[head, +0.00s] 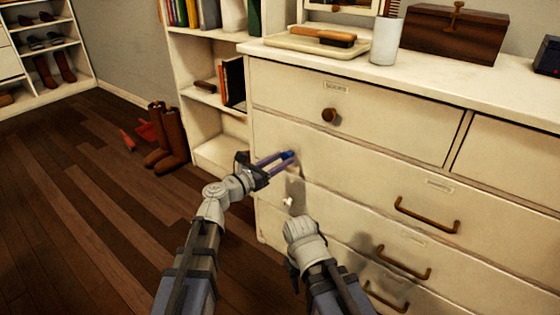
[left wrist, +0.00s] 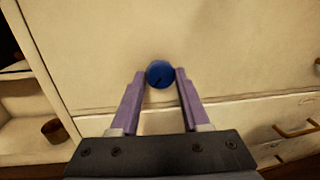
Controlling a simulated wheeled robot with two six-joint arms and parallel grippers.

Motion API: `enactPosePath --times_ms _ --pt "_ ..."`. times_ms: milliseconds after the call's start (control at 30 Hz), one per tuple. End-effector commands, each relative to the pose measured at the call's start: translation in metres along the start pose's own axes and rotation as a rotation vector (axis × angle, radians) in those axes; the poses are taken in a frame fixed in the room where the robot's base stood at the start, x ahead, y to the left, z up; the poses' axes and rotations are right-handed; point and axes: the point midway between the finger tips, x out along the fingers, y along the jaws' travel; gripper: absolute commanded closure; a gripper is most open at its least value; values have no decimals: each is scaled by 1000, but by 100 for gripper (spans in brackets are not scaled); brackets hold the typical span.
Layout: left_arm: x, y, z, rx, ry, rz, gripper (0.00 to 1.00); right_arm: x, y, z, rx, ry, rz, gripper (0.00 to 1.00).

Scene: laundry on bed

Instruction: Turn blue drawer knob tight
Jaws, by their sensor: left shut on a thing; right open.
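The blue drawer knob (head: 288,155) sits on the front of the cream dresser's second drawer, near its left end. In the left wrist view the round blue knob (left wrist: 160,74) lies between the tips of my left gripper (left wrist: 160,80), one purple finger on each side. In the head view my left gripper (head: 279,160) reaches the knob from the left, shut on it. My right gripper (head: 291,258) is lower, in front of the lower drawers and apart from the knob; its fingers are mostly hidden behind its own wrist.
The top drawer has a round brown knob (head: 329,115). Bronze bar handles (head: 427,216) are on drawers to the right. A small white knob (head: 288,202) shows below the blue one. A bookshelf (head: 208,70) and brown boots (head: 168,138) stand left of the dresser.

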Motion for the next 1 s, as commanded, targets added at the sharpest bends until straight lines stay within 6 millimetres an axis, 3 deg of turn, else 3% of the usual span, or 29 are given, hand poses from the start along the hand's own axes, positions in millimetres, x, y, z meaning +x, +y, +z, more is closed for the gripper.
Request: enactPosePath --times_ms 367,1000 --pt "0 -1 2 102 15 1 100 -5 0 0 0 0 0 50" --pt "0 -3 4 679 103 8 100 -25 2 2 0 -2 0 50"
